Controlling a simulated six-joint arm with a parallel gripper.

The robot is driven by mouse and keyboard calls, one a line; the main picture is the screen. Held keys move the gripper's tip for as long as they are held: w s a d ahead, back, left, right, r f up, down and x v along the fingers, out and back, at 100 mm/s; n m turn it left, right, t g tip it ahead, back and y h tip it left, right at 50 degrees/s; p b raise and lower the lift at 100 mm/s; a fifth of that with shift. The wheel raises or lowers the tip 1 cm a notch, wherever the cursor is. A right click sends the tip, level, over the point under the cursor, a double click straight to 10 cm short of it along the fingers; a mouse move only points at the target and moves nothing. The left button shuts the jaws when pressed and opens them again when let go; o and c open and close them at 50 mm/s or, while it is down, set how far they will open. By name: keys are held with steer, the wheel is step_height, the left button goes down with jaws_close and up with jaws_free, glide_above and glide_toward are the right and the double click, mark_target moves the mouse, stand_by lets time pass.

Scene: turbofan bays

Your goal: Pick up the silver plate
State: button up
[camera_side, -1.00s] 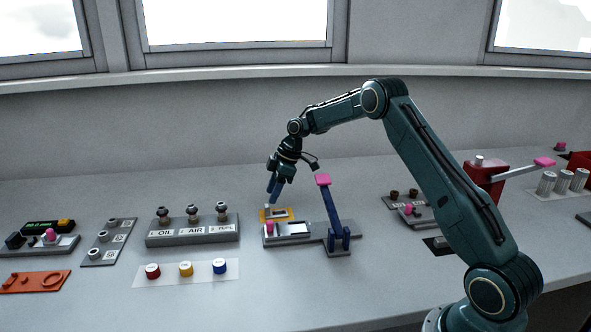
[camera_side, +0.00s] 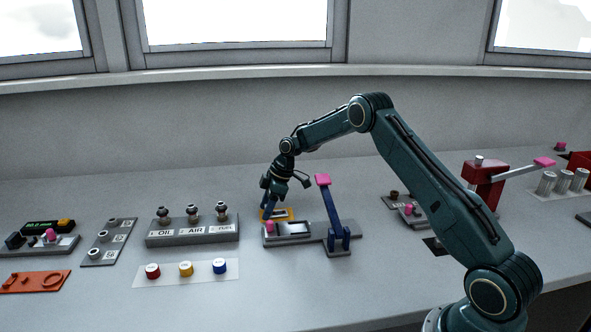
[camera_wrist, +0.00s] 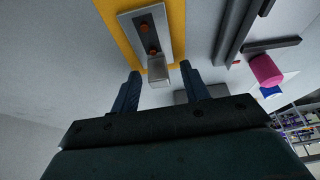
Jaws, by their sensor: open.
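The silver plate (camera_wrist: 133,25) lies on a yellow base (camera_wrist: 179,28) in the wrist view. It has two copper-coloured spots and a raised grey block (camera_wrist: 158,70) at its near end. My gripper (camera_wrist: 160,67) is open, with one blue finger on each side of that block and a gap visible to each. Nothing is held. In the side view my gripper (camera_side: 271,213) is low over the left part of the yellow base (camera_side: 291,215), and the silver plate is mostly hidden there.
Just in front is a grey fixture (camera_side: 312,236) with a pink knob (camera_side: 269,227) and an upright blue lever with a pink top (camera_side: 323,180). A block labelled OIL and AIR (camera_side: 192,233) stands to the left. Bare table lies behind.

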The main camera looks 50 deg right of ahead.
steer(key=shift+c, duration=0.3)
steer(key=c, duration=0.7)
steer(key=shift+r, duration=0.1)
steer(key=shift+c, duration=0.2)
step_height(320, 180, up, 20)
stand_by(0.8)
